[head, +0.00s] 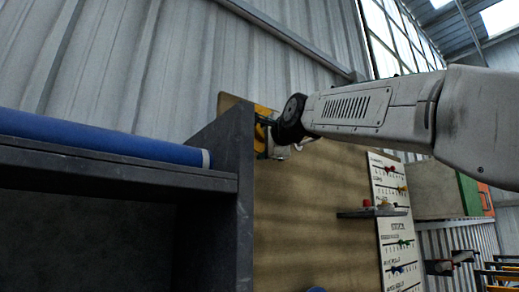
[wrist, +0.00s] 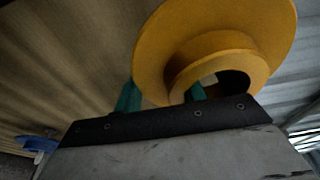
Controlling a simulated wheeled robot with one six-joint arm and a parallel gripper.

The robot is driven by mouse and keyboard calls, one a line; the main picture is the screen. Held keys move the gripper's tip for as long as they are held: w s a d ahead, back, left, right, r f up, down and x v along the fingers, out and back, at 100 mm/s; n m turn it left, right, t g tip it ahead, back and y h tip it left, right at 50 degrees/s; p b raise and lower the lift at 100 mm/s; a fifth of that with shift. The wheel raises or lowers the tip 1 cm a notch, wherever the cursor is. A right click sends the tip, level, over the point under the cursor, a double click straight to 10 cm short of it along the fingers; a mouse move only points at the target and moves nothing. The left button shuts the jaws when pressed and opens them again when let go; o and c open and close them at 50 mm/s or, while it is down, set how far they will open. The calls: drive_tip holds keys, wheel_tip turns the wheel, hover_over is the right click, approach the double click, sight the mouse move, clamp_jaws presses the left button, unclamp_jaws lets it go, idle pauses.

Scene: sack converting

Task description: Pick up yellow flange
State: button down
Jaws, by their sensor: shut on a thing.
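The yellow flange (wrist: 205,40) fills the upper middle of the wrist view, with its wide disc and raised round hub facing the camera. My gripper (wrist: 164,94) is shut on it; the green fingers show partly, one at the disc's left edge and one behind the hub. In the head view only a small part of the flange (head: 263,110) shows, beside the dark end of my arm and against the upper edge of the tan board. The fingertips are mostly hidden there.
A dark shelf frame (head: 238,180) stands left of the tan board (head: 310,215), with a blue roll (head: 100,137) along it. A white panel with coloured knobs (head: 390,235) and a small ledge (head: 365,214) are on the right. A blue object (wrist: 38,143) shows lower left in the wrist view.

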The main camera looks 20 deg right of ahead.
drive_tip(key=s+d, duration=0.1)
drive_tip(key=s, duration=1.4)
drive_tip(key=shift+d+r, duration=0.15)
drive_tip(key=shift+s, duration=0.1)
